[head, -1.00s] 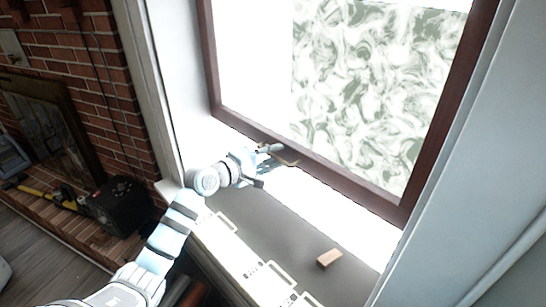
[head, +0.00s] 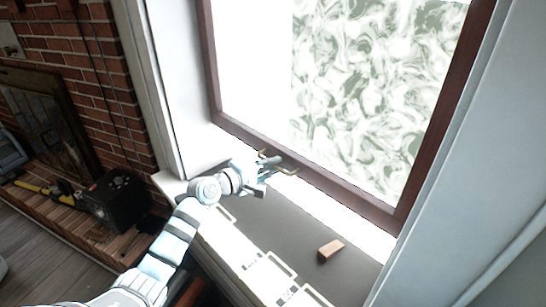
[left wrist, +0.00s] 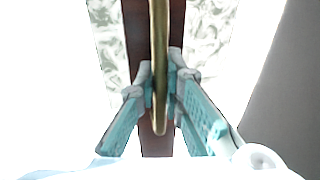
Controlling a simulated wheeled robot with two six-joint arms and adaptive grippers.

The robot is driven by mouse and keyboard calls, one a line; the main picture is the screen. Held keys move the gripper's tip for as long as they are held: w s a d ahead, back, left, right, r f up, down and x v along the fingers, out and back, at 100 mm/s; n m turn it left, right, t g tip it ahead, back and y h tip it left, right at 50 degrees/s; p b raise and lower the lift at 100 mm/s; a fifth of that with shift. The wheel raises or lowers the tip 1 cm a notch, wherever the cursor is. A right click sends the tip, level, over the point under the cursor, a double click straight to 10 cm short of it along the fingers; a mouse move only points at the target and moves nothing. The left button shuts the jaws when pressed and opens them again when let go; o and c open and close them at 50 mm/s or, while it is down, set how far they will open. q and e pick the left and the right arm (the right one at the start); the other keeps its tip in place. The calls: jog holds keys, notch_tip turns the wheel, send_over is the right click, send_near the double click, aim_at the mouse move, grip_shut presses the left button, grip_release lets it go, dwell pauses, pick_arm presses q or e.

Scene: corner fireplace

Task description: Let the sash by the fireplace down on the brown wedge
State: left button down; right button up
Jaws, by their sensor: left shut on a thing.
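The window sash (head: 345,191) has a dark reddish-brown frame, and its bottom rail is raised above the grey sill. A bright strip shows between rail and sill. My left gripper (head: 268,166) is shut on the brass handle (head: 287,171) of the bottom rail. In the left wrist view, the fingers (left wrist: 162,90) close on both sides of the handle (left wrist: 159,35), with the dark rail (left wrist: 136,25) behind it. The brown wedge (head: 330,250) lies on the sill toward the right, apart from the gripper. My right gripper is not in view.
The grey sill (head: 285,225) is clear between my gripper and the wedge. White window jambs (head: 450,150) stand at both sides. At the left are the brick fireplace (head: 110,90) and a black box (head: 118,202) on its hearth.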

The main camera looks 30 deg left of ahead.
pick_arm(q)
notch_tip(320, 180, down, 14)
jog(key=b, duration=0.9)
jog(key=shift+s+f, duration=0.1)
jog(key=shift+f, duration=0.15)
notch_tip(320, 180, down, 4)
jog(key=b, duration=0.2)
jog(key=shift+r+b, duration=0.25)
jog(key=shift+b, duration=0.1)
jog(key=shift+f, duration=0.2)
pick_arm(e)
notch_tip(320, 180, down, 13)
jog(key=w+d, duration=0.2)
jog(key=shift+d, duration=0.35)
pick_arm(q)
jog(key=shift+f, duration=0.1)
